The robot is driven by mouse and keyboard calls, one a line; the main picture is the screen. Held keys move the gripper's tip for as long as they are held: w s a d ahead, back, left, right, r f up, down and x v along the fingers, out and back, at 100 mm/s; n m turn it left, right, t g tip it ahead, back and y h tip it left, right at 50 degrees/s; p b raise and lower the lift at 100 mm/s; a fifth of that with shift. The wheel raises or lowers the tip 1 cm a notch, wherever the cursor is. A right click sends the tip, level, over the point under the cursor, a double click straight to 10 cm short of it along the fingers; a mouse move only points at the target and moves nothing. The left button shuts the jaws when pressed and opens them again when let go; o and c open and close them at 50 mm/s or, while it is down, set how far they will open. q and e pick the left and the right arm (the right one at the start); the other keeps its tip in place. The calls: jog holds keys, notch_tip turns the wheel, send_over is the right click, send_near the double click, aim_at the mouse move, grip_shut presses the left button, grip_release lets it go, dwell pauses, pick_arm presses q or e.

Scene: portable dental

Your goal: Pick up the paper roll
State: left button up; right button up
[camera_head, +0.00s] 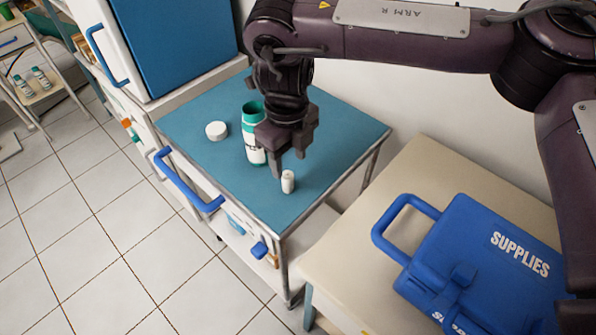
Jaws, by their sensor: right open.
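A small white paper roll (288,182) stands upright on the blue top of a cart (318,184), close to its front edge. My right gripper (289,164) points down just above and behind the roll. It is open, and the fingers look empty; whether a fingertip touches the roll cannot be told. My left gripper is not in the picture.
A white and green bottle (252,142) stands just left of my right gripper, partly hidden by it. A white round lid (216,131) lies further left. A blue supplies case (480,265) rests on a beige table (342,258) at right. The cart top's right side is clear.

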aim_at(288, 175)
jog(key=shift+s+a+f, duration=0.15)
jog(key=shift+a+f, duration=0.1)
jog(key=shift+f, duration=0.6)
jog(key=f, duration=0.5)
jog(key=shift+w, duration=0.35)
jog(key=shift+r, duration=0.1)
jog(key=c, duration=1.1)
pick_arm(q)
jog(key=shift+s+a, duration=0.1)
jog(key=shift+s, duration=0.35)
pick_arm(e)
jog(key=shift+o, duration=0.2)
